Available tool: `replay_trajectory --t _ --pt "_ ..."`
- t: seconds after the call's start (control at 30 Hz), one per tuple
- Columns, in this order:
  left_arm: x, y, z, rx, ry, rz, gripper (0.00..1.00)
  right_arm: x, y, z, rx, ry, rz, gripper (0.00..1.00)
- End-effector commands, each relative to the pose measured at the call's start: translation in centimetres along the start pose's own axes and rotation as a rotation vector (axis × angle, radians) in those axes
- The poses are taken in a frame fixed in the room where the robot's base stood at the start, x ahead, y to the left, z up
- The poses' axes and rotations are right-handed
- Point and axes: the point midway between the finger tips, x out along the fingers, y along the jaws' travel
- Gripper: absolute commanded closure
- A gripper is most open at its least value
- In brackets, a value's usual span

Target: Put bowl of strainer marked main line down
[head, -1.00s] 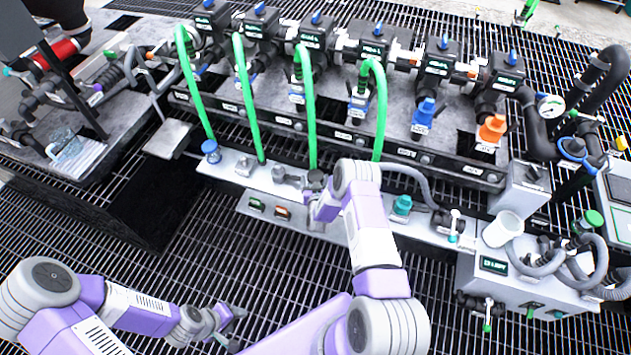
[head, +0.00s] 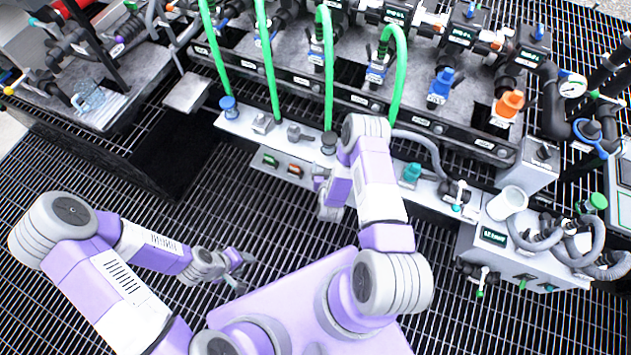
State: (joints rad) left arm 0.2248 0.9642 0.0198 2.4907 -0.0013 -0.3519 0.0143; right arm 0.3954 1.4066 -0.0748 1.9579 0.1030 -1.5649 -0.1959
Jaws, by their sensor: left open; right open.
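A clear bowl-like cup (head: 88,96) stands on a white tray on the left bench; I cannot read a main line mark on it. My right gripper (head: 326,198) is in front of the middle shelf, just below a dark round cap (head: 328,143) on that shelf. It is open with nothing visible in it, and my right forearm hides part of it. My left gripper (head: 238,272) is open and empty over the floor grating at the lower left, far from the bench. The strainer that the bowl belongs to cannot be made out by its label.
Several green hoses (head: 329,75) hang from the valve row to the shelf (head: 240,125). A white cup (head: 507,202) stands on the grey box at the right. An orange cap (head: 508,104) and a blue cap (head: 441,84) hang below valves.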

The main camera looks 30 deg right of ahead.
Motion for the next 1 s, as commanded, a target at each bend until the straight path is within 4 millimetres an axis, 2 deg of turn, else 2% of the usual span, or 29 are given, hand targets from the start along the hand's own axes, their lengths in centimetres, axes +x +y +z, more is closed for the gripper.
replay_trajectory --t 0.07,0.17,0.27,0.4,0.5,0.6,0.73,1.0 --pt "0.0 0.0 0.0 0.000 0.000 0.000 0.50 -0.9 -1.5 0.6 0.025 -0.111 -0.052 0.19" --pt "0.0 0.0 0.0 0.000 0.000 0.000 0.50 -3.5 -3.9 2.2 0.056 -0.324 -0.138 0.19" --pt "0.0 0.0 0.0 0.000 0.000 0.000 0.50 -7.9 -6.3 3.8 0.074 -0.564 -0.229 0.19" --pt "0.0 0.0 0.0 0.000 0.000 0.000 0.50 -15.4 -8.3 5.2 0.069 -0.878 -0.329 0.19" --pt "0.0 0.0 0.0 0.000 0.000 0.000 0.50 -20.2 -8.6 5.6 0.049 -1.053 -0.372 0.19" --pt "0.0 0.0 0.0 0.000 0.000 0.000 0.50 -23.7 -8.6 5.7 0.028 -1.173 -0.398 0.19" --pt "0.0 0.0 0.0 0.000 0.000 0.000 0.50 -25.9 -8.4 5.7 0.013 -1.248 -0.411 0.19" --pt "0.0 0.0 0.0 0.000 0.000 0.000 0.50 -26.1 -8.3 5.7 0.011 -1.257 -0.412 0.19"
